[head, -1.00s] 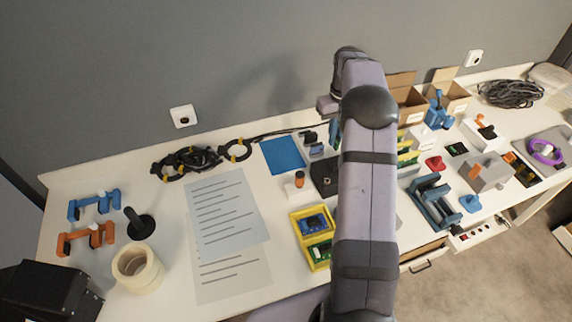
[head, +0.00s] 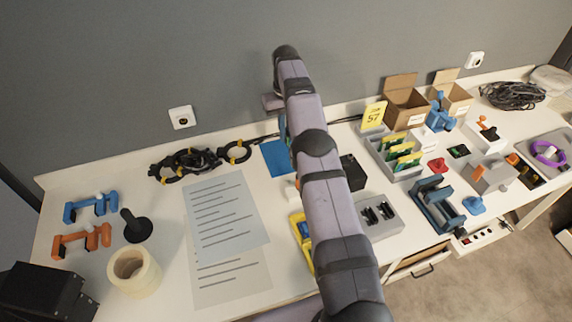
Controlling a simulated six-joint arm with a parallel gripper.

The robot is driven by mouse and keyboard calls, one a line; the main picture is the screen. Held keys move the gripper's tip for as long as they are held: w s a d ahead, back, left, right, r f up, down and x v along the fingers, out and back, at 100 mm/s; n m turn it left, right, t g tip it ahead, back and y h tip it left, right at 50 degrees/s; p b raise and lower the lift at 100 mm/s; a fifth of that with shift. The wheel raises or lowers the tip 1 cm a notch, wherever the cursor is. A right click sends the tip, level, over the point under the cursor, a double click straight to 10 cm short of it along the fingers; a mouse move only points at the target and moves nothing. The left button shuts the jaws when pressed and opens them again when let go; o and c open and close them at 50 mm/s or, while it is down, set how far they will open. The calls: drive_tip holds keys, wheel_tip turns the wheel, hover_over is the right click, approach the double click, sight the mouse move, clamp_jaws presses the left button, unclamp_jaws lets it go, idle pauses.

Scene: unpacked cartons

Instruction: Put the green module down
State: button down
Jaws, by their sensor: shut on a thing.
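My gripper (head: 284,130) shows only as a small teal part beside my wrist, above the blue mat (head: 272,156). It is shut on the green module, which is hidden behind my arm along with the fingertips. Several other green and yellow modules (head: 403,157) stand in a grey rack (head: 384,171) right of my arm. A yellow tray (head: 297,222) shows only at its left edge; my arm covers most of it.
A grey block with black slots (head: 366,231) and a dark box (head: 353,170) are right of my arm. A yellow sign (head: 373,115) and open cartons (head: 407,112) stand behind. Cables (head: 187,162) and paper sheets (head: 225,212) lie left.

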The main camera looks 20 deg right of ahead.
wheel_tip(320, 180, down, 4)
drive_tip(key=shift+r+b, duration=0.15)
drive_tip(key=shift+b, duration=0.3)
drive_tip(key=shift+f+p, duration=0.65)
drive_tip(key=shift+f, duration=2.5)
drive_tip(key=shift+f+b, duration=0.4)
drive_tip(key=shift+b, duration=0.05)
drive_tip(key=c, duration=1.9)
unclamp_jaws()
drive_tip(key=shift+o, duration=0.2)
drive_tip(key=shift+r, duration=0.15)
